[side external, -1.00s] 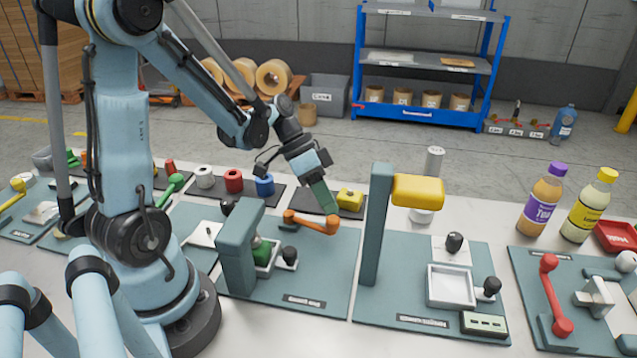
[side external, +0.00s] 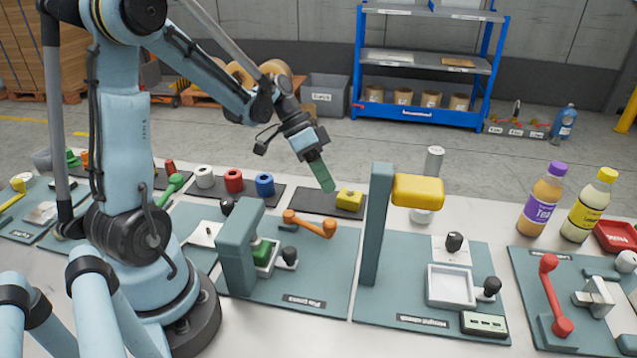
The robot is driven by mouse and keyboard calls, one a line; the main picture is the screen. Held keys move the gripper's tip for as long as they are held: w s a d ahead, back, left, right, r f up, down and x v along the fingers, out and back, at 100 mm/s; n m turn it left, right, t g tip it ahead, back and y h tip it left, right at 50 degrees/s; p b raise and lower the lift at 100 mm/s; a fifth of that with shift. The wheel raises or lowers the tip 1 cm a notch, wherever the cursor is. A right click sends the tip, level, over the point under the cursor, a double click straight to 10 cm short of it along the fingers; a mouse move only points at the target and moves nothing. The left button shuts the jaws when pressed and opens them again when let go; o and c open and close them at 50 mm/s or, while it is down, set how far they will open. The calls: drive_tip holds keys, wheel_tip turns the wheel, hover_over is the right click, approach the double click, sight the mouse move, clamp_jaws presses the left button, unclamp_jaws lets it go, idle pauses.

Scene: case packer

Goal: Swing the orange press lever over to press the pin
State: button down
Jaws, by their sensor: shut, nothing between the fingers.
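The orange press lever (side external: 309,224) lies nearly level at the back of the pin press station, its knob end at the right. The grey press frame (side external: 236,247) stands at the front left of that station's base plate, with a green part (side external: 264,250) and a black knob (side external: 289,253) beside it. The pin itself cannot be made out. My gripper (side external: 327,188) is shut and empty. It hangs above and behind the lever's knob end, apart from it.
A yellow block (side external: 350,199) sits on a dark mat just right of my gripper. A tall post with a yellow head (side external: 418,190) stands to the right. Blue, red and white rolls (side external: 234,180) stand to the left. The air above the lever is clear.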

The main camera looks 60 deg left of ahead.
drive_tip(key=w+v, duration=0.1)
drive_tip(key=v, duration=0.6)
drive_tip(key=shift+w+a+r, duration=0.2)
drive_tip(key=shift+w+a, duration=0.1)
drive_tip(key=shift+d, duration=0.1)
drive_tip(key=s+d+n+t+y, duration=0.2)
drive_tip(key=s+d+y, duration=0.1)
drive_tip(key=d, duration=0.3)
drive_tip(key=s+d+n+t+y, duration=0.2)
drive_tip(key=d+y, duration=0.1)
drive_tip(key=d, duration=0.3)
drive_tip(key=shift+s+n+t+y, duration=0.3)
drive_tip(key=shift+s+n, duration=0.05)
drive_tip(key=shift+n, duration=0.05)
